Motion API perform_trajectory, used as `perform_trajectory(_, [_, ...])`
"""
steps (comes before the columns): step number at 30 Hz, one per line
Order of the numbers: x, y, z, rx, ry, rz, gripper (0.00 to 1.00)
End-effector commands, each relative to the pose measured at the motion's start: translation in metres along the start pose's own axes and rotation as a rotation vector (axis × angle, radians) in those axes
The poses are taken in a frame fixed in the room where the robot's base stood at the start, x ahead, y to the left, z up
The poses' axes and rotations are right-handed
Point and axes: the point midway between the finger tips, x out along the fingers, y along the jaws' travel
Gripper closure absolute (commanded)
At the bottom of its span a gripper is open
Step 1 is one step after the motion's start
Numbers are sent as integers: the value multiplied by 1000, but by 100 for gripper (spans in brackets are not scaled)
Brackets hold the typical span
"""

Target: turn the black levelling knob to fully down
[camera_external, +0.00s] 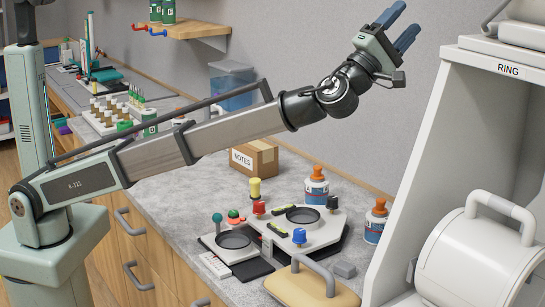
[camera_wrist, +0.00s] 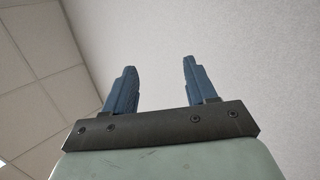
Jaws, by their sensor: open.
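The black knob (camera_external: 332,202) stands at the back right of a white panel device (camera_external: 330,229) on the grey counter in the external view. Whether it is turned up or down is too small to tell. My gripper (camera_external: 409,17) is high above and to the right of the device, with its blue fingers pointing up and to the right, away from the counter. It is open and empty, far from the knob. In the wrist view my gripper (camera_wrist: 159,64) shows two blue fingers spread apart before bare wall and ceiling; the knob is not in that view.
Around the knob are a red knob (camera_external: 258,208), a blue knob (camera_external: 299,236), a yellow knob (camera_external: 255,187) and orange-capped bottles (camera_external: 316,190). A large white cabinet (camera_external: 400,190) bounds the right; a box (camera_external: 254,157) stands behind.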

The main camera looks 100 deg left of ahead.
Motion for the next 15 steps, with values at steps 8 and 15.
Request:
perform_trajectory(8, [77, -92, -66, -53, -173, -129, 44])
perform_trajectory(15, [96, -158, -94, -162, -415, -319, 44])
